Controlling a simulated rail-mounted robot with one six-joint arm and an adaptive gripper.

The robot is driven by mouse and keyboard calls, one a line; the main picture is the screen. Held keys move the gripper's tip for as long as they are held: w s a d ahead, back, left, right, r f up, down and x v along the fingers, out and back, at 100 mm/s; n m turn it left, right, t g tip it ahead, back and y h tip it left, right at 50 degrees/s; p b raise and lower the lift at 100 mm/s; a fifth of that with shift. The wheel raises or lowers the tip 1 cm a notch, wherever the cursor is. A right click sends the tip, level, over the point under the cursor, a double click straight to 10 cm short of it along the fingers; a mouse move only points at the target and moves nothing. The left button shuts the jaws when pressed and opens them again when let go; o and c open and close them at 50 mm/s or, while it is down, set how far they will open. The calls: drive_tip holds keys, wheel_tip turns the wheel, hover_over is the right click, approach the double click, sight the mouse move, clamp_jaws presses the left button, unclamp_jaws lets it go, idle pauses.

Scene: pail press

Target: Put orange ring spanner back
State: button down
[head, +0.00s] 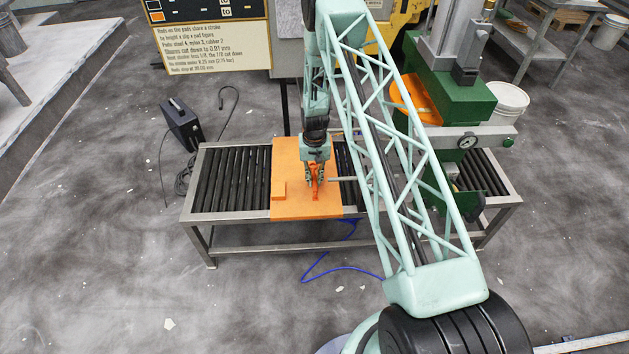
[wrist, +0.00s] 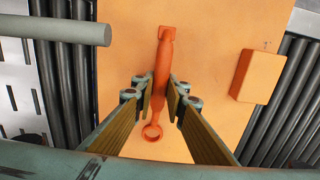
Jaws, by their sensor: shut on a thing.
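The orange ring spanner (wrist: 162,75) shows in the wrist view between the two fingers of my gripper (wrist: 163,100), with its ring end toward the bottom of the picture. My gripper is shut on the spanner's shank. In the head view the spanner (head: 316,187) is below my gripper (head: 315,178), over the orange board (head: 291,208). I cannot tell whether the spanner touches the board or is held just above it.
The board lies across a roller conveyor (head: 228,180) and has a raised orange block (wrist: 257,76) on it. A grey rod (wrist: 60,31) juts over the board's edge. A green press (head: 465,105) stands at the right. A black box (head: 181,124) stands behind the conveyor's left end.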

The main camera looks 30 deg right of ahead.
sight(315, 179)
drive_tip(key=c, duration=2.5)
unclamp_jaws()
drive_tip(key=shift+c, duration=0.2)
drive_tip(key=shift+r, duration=0.1)
wheel_tip(315, 179, up, 12)
